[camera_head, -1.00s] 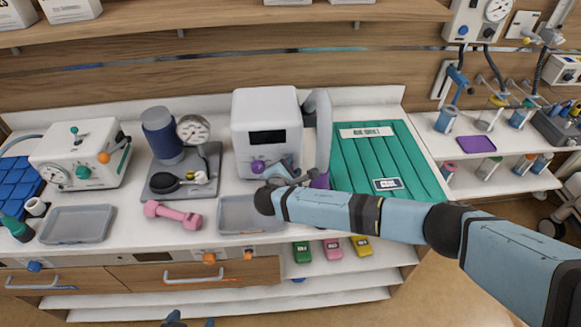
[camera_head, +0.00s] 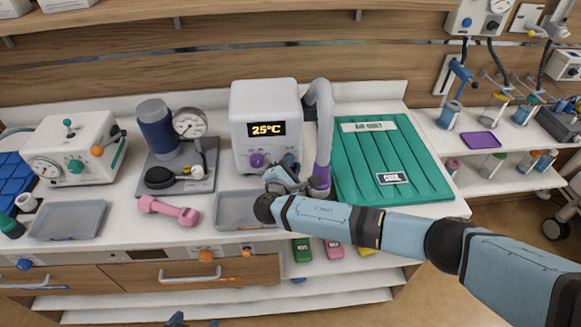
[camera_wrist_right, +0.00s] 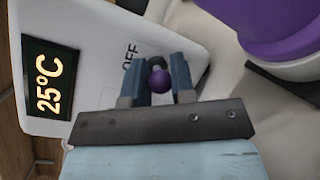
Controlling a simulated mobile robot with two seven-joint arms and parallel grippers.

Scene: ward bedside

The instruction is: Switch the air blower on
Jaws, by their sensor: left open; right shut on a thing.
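The air blower is a white box (camera_head: 264,100) on the counter. Its display (camera_head: 265,129) is lit and reads 25°C; it also shows in the right wrist view (camera_wrist_right: 48,82). A purple dial (camera_head: 256,160) sits below the display. In the head view the gripper (camera_head: 283,170) hides that switch. My left gripper (camera_head: 193,322) is open and empty at the bottom edge, mostly out of view.
A grey hose (camera_head: 326,120) with a purple end stands close to the right gripper. A green blanket (camera_head: 385,155) lies to the right. A grey tray (camera_head: 232,223) is below my right gripper. A pink dumbbell (camera_head: 168,210) and a pressure gauge stand (camera_head: 190,140) are left.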

